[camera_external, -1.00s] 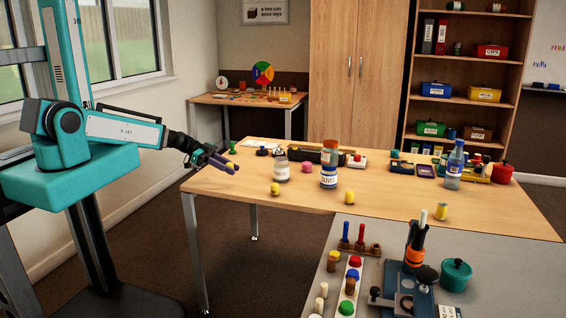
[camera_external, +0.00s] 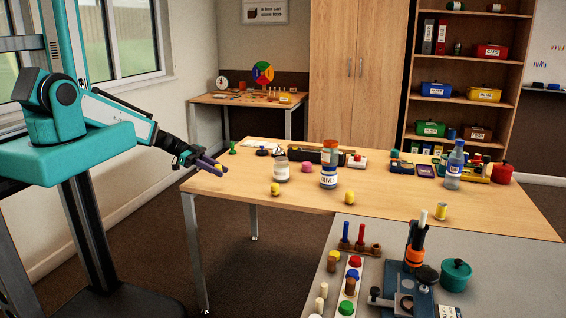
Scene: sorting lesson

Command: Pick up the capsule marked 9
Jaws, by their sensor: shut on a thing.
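My gripper (camera_external: 214,164), with purple fingers, is at the left end of the wooden table. It is shut on a small yellow capsule (camera_external: 220,168), mostly hidden by the fingers. No number can be read on it. Similar yellow pieces stand near the table's front edge, one at the left (camera_external: 275,189) and one in the middle (camera_external: 349,197). Another yellow-topped piece (camera_external: 441,210) stands further right. Their marks are too small to read.
On the wooden table (camera_external: 235,188) stand a white-lidded jar (camera_external: 281,171), an olives jar (camera_external: 328,177), a green pawn-like piece (camera_external: 233,148) and a bottle (camera_external: 454,166). A grey table (camera_external: 320,247) with pegs and a teal pot (camera_external: 455,274) is in front.

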